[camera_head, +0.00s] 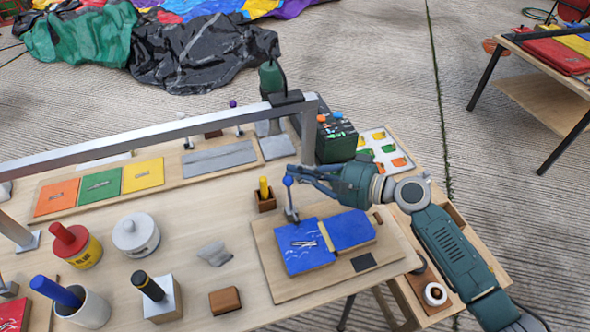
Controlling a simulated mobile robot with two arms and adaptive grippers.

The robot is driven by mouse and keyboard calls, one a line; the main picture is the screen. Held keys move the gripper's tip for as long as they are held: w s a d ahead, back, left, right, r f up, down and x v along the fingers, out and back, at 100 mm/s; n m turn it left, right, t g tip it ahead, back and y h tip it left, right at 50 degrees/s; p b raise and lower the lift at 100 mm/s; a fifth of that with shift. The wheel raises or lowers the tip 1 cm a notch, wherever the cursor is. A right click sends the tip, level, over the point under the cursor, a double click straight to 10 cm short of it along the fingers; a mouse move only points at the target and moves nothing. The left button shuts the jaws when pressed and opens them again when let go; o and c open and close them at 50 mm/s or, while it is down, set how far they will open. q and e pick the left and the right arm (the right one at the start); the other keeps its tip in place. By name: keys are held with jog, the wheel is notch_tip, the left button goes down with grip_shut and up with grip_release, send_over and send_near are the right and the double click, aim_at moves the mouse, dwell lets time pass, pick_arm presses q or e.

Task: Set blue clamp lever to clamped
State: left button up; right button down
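The blue clamp lever (291,199) has a blue ball knob on a thin, roughly upright grey stem. It stands at the back edge of a wooden board (284,288), beside blue fabric pieces (304,247). My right gripper (297,174) reaches in from the right, its fingertips at the knob and pointing left. The fingers partly overlap near the knob, so I cannot tell whether they are apart or closed on it. My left gripper is not in view.
A silver frame bar (150,137) crosses above the table. A small wooden holder with a yellow stick (264,194) stands just left of the lever. A dark green box (336,142) and a tray of coloured pieces (383,149) lie behind my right gripper.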

jog(key=shift+s+d+r+p, duration=0.15)
jog(key=shift+s+d, duration=0.05)
jog(key=shift+s, duration=0.35)
jog(key=shift+s+d+r+p, duration=0.15)
jog(key=shift+s, duration=0.4)
jog(key=shift+s+f, duration=0.15)
jog(key=shift+a, duration=0.1)
